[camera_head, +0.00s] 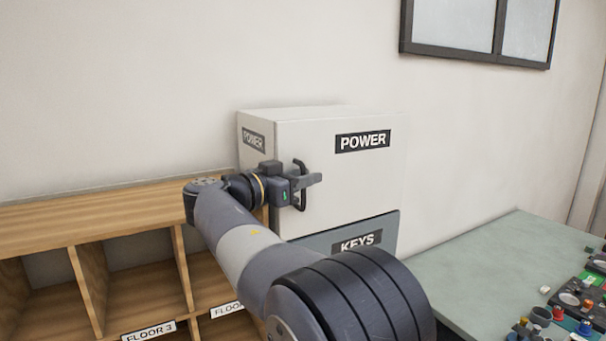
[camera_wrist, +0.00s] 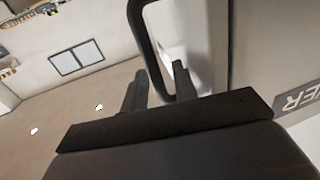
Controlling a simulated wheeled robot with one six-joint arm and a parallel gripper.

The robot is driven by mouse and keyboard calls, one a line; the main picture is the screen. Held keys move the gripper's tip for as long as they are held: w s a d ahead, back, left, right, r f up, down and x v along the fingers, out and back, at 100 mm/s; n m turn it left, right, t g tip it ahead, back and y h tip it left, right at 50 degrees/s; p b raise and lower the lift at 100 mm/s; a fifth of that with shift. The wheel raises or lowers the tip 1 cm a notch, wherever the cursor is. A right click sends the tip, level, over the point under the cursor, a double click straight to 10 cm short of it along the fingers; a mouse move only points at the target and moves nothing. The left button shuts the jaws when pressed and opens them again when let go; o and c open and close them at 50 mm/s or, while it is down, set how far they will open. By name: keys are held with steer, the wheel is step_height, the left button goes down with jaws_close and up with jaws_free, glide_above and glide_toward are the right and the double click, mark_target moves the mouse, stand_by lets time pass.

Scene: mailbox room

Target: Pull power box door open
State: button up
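The white power box (camera_head: 365,180) has a black POWER label on its front, and its door looks closed. A black loop handle (camera_head: 301,168) sits at the left side of the door. My gripper (camera_head: 309,182) is at this handle. In the wrist view the handle (camera_wrist: 148,45) reaches down between the two fingers of my gripper (camera_wrist: 159,82). The fingers stand apart on either side of its bar, and I see no firm grip on it. Contact with the bar cannot be told. Part of the handle is hidden by the gripper in the head view.
A grey KEYS box (camera_head: 385,233) is below the power box. Wooden cubbies (camera_head: 130,285) with floor labels stand at left. A green-grey table (camera_head: 475,255) with small parts is at right. A dark-framed window (camera_head: 455,25) is on the wall.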

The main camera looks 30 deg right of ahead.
jaws_close()
stand_by(0.4)
steer(key=shift+s, duration=0.1)
